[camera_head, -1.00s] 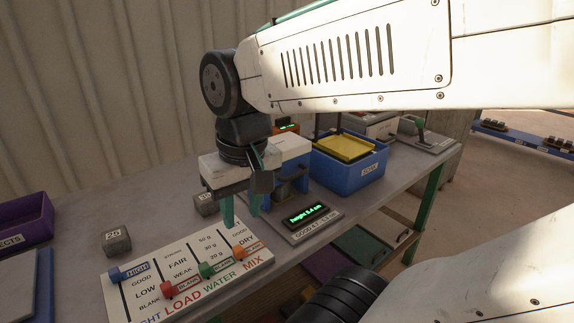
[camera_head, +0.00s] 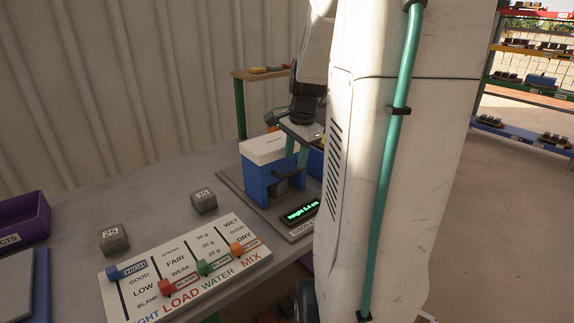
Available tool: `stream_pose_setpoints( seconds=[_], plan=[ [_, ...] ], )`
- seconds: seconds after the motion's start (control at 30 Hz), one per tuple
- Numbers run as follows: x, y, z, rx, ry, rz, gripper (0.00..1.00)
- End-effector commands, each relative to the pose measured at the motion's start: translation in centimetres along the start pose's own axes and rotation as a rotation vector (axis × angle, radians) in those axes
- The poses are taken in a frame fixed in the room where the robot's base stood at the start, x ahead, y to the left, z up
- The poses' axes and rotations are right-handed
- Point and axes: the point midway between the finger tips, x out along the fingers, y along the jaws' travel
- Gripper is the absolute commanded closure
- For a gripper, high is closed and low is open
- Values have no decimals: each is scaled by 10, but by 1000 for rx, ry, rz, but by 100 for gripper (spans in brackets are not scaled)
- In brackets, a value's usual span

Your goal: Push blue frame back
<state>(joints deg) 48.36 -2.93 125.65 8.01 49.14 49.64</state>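The blue frame (camera_head: 257,186) stands upright on a grey base plate on the table, with a white top (camera_head: 269,148) on it. A dark grey piece (camera_head: 288,183) shows in its front opening. My gripper (camera_head: 297,154) points down at the right side of the frame, its two teal fingers apart with a gap between them. The fingertips overlap the frame's right part in the picture; I cannot tell whether they touch it. Nothing shows between the fingers. A display with green height digits (camera_head: 300,213) sits in front of the frame.
A board with coloured sliders (camera_head: 190,268) lies at the front. Grey blocks marked 25 (camera_head: 113,239) and 35 (camera_head: 203,201) stand left of the frame. A purple bin (camera_head: 22,222) is at the far left. My arm hides the table's right side. The back left of the table is clear.

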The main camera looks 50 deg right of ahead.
Motion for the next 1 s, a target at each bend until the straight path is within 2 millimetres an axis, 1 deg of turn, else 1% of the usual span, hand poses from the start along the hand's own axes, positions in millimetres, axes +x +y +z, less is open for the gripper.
stream_pose_setpoints(
  seconds=[0.03,0.1,0.23,0.37,0.57,0.6,0.67,0.7,0.73,0.9,1.0],
  plan=[
    [9,0,1,-1,-2,2,66],
    [19,0,1,-2,-2,3,66],
    [32,0,1,-2,-1,2,66],
    [38,0,1,-3,0,1,66],
    [38,0,1,-3,1,0,66],
    [38,0,1,-3,1,0,68],
    [38,0,1,-3,1,0,85],
    [38,0,1,-3,1,0,96],
    [38,0,1,-3,1,0,100],
    [38,-1,1,-4,0,0,100],
    [39,-6,1,-5,0,0,100]
  ],
)
